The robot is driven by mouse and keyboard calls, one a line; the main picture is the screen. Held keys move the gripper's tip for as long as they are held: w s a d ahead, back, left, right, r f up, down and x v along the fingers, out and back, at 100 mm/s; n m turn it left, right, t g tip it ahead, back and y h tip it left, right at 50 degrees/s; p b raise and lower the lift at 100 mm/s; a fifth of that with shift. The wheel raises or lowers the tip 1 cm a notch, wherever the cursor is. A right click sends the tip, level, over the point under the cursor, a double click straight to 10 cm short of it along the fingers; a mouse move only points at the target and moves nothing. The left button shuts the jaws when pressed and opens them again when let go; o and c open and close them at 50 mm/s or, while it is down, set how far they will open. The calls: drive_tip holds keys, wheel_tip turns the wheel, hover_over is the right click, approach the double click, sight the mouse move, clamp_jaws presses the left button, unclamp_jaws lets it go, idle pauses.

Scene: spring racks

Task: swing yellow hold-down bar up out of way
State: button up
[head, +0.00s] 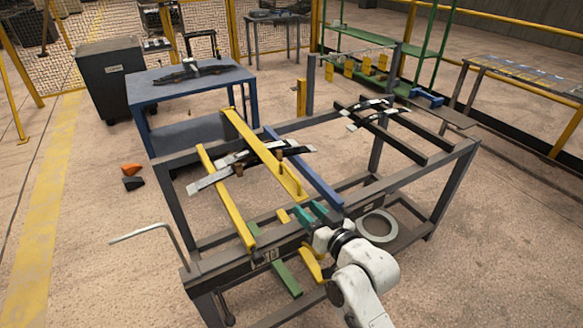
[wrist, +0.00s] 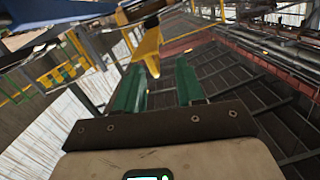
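Two long yellow bars lie across the grey steel rack in the head view. The right yellow bar (head: 258,145) runs over dark and light leaf springs (head: 240,160), and its near end stops just beyond my gripper. The left yellow bar (head: 226,196) lies roughly parallel to it. My gripper (head: 309,212) has green fingers and is at the rack's near side. In the wrist view my gripper (wrist: 160,78) has its fingers spread apart. A yellow bar end (wrist: 148,50) shows near the left fingertip; I cannot tell whether they touch. Nothing is visibly clamped.
A blue bar (head: 305,170) runs close along the right yellow bar. A second spring set (head: 378,112) lies on dark rails at the rack's right. A grey ring (head: 378,238) lies on the lower shelf. A blue table (head: 190,90) stands behind.

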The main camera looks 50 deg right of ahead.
sight(296, 180)
drive_tip(key=shift+m+t+h, duration=0.3)
drive_tip(key=shift+t+h, duration=0.2)
drive_tip(key=w+d+r, duration=0.1)
drive_tip(key=w, duration=0.2)
drive_tip(key=w+d+p, duration=0.1)
drive_tip(key=w+d, duration=0.1)
drive_tip(key=w, duration=0.2)
drive_tip(key=w+d+r, duration=0.1)
drive_tip(key=w, duration=0.2)
drive_tip(key=shift+w+d+r+p, duration=0.3)
drive_tip(key=shift+d+p, duration=0.05)
drive_tip(key=shift+c, duration=0.3)
clamp_jaws()
